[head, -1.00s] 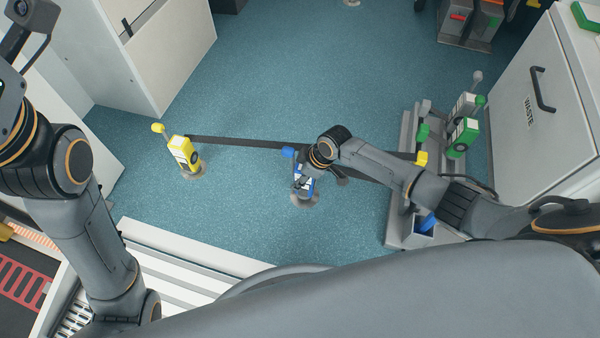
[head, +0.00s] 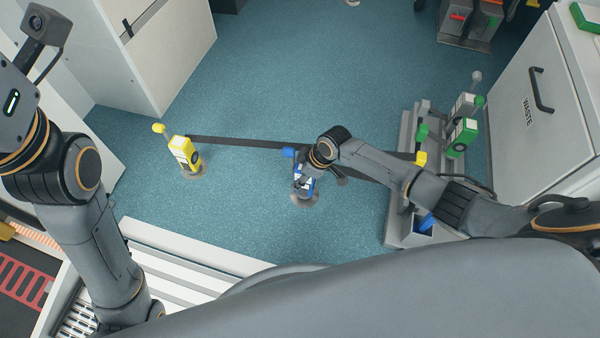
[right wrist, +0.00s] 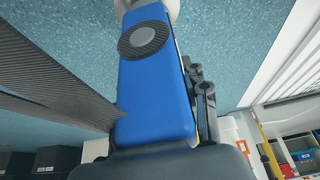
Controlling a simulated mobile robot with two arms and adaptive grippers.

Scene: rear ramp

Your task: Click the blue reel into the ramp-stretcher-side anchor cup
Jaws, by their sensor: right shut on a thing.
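The blue reel (head: 303,186) is upright at a round grey anchor cup (head: 309,202) on the floor, in the middle of the head view. Its lower end meets the cup, but I cannot tell whether it is seated. My right gripper (head: 306,177) is shut on the blue reel, its fingers partly hidden by the wrist. In the right wrist view the reel's blue body (right wrist: 155,90) fills the middle, with a dark round disc on it. My left arm is at the left of the head view; its gripper fingers are out of the picture.
A yellow reel (head: 184,152) stands in another floor cup at the left. A dark strap (head: 245,143) runs right from it, behind the blue reel. A grey rack (head: 406,180) with green reels (head: 462,138) stands right, before a waste cabinet (head: 545,100). Open blue floor lies between.

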